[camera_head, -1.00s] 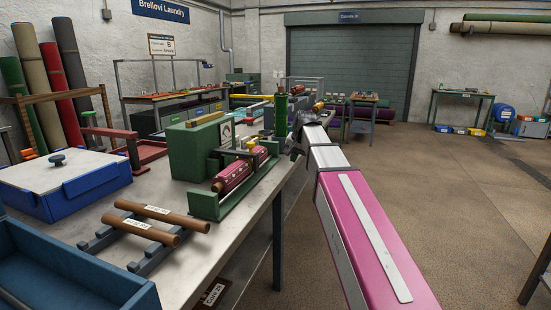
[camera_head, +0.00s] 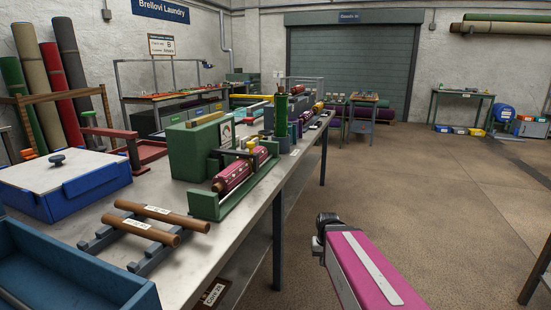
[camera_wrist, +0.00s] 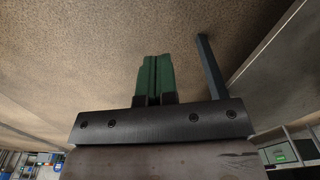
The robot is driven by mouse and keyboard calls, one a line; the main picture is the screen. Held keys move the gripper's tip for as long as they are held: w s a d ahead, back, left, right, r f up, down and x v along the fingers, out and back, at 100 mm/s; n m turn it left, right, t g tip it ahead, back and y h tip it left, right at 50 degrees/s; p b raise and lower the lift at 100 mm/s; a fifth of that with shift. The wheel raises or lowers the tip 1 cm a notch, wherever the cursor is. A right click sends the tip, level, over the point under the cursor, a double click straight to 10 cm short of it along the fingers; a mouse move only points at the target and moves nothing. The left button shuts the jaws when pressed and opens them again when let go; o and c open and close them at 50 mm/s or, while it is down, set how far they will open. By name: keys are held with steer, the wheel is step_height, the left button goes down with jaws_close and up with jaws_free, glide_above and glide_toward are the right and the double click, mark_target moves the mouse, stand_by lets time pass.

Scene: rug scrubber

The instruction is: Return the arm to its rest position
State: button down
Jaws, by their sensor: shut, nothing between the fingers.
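My arm shows in the head view as a pink and grey link reaching in from the bottom right. It ends in a dark joint over the open floor, to the right of the workbench. The fingers of my gripper cannot be made out in the head view. In the wrist view my gripper (camera_wrist: 155,80) has its two green fingers together with nothing between them. Bare floor (camera_wrist: 80,65) lies behind the fingers.
The long workbench (camera_head: 250,215) on the left holds a green machine with a pink roller (camera_head: 238,170), wooden rollers (camera_head: 145,222) and a blue box (camera_head: 75,185). A dark bench leg (camera_wrist: 210,68) shows beside the fingers. Floor (camera_head: 430,190) is free to the right.

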steer(key=s+f, duration=0.1)
steer(key=s+d+f, duration=0.1)
steer(key=s, duration=0.1)
steer(key=shift+s+f, duration=0.15)
steer(key=shift+f, duration=0.05)
stand_by(0.3)
